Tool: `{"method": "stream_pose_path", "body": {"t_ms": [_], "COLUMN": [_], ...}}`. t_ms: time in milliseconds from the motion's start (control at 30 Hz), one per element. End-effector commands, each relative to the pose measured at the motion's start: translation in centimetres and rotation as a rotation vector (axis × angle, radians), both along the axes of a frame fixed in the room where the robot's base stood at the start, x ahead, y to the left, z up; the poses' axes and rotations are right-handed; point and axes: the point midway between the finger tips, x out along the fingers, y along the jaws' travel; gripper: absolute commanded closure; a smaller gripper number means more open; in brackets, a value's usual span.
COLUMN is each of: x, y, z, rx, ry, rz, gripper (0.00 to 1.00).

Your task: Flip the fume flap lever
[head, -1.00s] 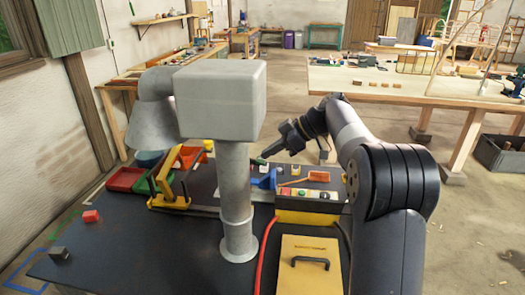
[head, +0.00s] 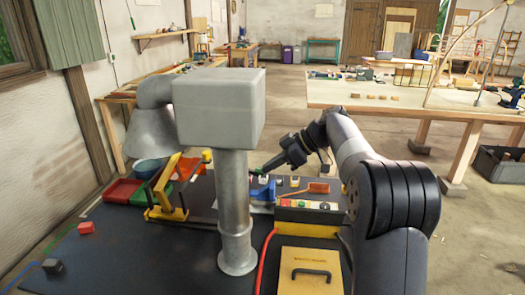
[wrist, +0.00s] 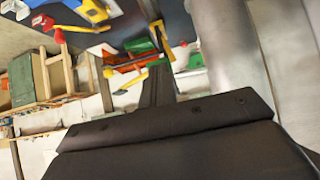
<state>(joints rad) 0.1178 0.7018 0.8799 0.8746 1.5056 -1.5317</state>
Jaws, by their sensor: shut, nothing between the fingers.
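A grey fume duct stands on the dark bench: a boxy head (head: 218,108) on a round column (head: 235,190). I cannot make out a flap lever on it for certain; its far side is hidden. My gripper (head: 266,168) is just right of the column, pointing down and left, above the back of the bench. Its fingers are shut and empty, and they seem apart from the column. In the wrist view the dark fingers (wrist: 158,85) show against coloured trays, and a blurred grey surface (wrist: 225,50) fills the right side.
A yellow clamp-like frame (head: 165,205), red tray (head: 121,192) and blue bowl (head: 148,168) lie left of the column. A control box (head: 307,214), blue vise (head: 263,190) and yellow lidded case (head: 309,272) lie right. The bench's front left is mostly clear.

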Motion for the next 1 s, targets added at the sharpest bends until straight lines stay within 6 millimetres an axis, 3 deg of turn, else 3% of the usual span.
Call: {"method": "stream_pose_path", "body": {"t_ms": [133,600,1000], "x": [-0.2,-1.5,-1.7], "y": [-1.1,-7.3,-8.0], "z": [0.4,6.4,7.1], "rx": [0.000,0.005,0.005], "ry": [0.005,-0.006,-0.005], "rz": [-0.002,-0.003,0.000], "gripper": [1.00,1.00,1.00]}}
